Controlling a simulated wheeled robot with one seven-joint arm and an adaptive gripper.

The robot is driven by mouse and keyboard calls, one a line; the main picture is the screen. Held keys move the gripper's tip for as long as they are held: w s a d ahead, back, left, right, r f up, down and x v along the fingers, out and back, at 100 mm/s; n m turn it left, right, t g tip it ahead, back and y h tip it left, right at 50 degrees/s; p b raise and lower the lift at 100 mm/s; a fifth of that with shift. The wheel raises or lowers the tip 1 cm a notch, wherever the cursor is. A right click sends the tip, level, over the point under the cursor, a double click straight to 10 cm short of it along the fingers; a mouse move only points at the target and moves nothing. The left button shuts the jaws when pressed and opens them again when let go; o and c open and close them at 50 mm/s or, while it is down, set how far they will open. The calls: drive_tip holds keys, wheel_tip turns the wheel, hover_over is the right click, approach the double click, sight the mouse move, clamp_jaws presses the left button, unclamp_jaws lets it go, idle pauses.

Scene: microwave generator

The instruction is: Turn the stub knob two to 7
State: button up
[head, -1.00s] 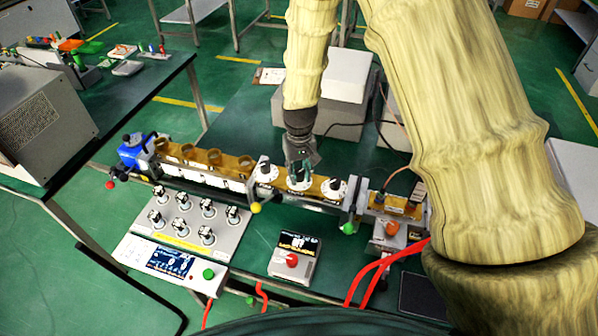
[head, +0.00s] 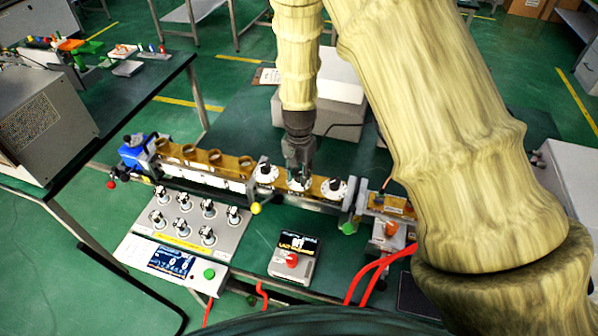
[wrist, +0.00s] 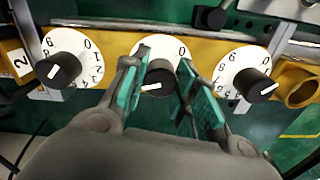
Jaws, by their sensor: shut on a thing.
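Three black stub knobs on white numbered dials sit along a brass-coloured bar. The middle knob (wrist: 157,80), likely stub knob two, is between the two teal-padded fingers of my gripper (wrist: 163,88). My gripper is shut on this knob. Its white pointer line points left and slightly down in the wrist view; the fingers hide most of its dial numbers. The left knob (wrist: 58,69) and right knob (wrist: 255,85) stand free on either side. In the head view my gripper (head: 299,178) comes down from above onto the middle dial (head: 299,185).
A panel with several small knobs (head: 190,220) stands front left, with a display box (head: 293,256) with a red knob near the middle. Clamps with a green ball (head: 348,228) and a yellow ball (head: 255,208) flank the bar. Red cables (head: 370,272) run at front right.

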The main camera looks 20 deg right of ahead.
sight(299, 172)
drive_tip(key=shift+m, duration=0.3)
idle(0.4)
drive_tip(key=o, duration=1)
wheel_tip(299, 172, up, 12)
idle(0.4)
